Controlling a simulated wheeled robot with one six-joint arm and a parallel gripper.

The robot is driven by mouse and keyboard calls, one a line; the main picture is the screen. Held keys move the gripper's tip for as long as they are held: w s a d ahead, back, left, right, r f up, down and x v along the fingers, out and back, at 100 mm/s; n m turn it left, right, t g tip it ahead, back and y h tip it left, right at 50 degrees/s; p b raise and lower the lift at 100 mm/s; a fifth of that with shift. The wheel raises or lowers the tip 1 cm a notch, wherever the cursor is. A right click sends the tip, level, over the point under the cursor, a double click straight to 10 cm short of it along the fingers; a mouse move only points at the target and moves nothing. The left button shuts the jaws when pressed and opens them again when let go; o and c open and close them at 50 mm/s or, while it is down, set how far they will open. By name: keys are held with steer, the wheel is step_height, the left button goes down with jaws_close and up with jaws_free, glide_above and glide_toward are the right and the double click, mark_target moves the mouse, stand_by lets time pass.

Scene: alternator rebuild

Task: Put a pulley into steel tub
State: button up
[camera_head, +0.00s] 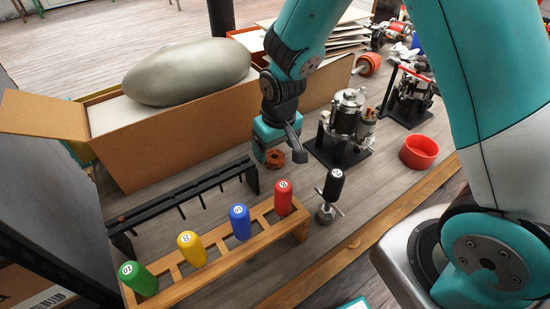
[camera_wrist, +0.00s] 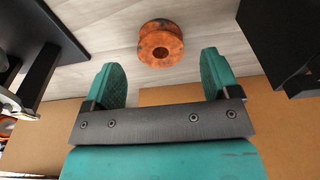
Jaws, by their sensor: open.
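A rusty orange-brown pulley (camera_wrist: 161,43) lies on the wooden bench top in the wrist view, its round centre hole showing. In the head view the pulley (camera_head: 274,159) is partly covered by my gripper. My gripper (camera_wrist: 161,76) is open, its two teal fingers spread with nothing between them. The pulley is just beyond the fingertips, roughly midway between them. In the head view my gripper (camera_head: 281,150) is low over the bench beside the pulley. I do not see a steel tub in either view.
An alternator part on a black stand (camera_head: 341,154) is right of my gripper, with a red bowl (camera_head: 419,152) beyond. A cardboard box (camera_head: 190,142) is to the left. A wooden rack (camera_head: 216,240) with coloured handles and a black rail (camera_head: 185,190) are in front.

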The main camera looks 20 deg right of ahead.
mark_target(275, 160)
steer(key=shift+w+a+f, duration=0.1)
steer(key=shift+f, duration=1.35)
steer(key=c, duration=1.2)
steer(key=shift+r, duration=0.15)
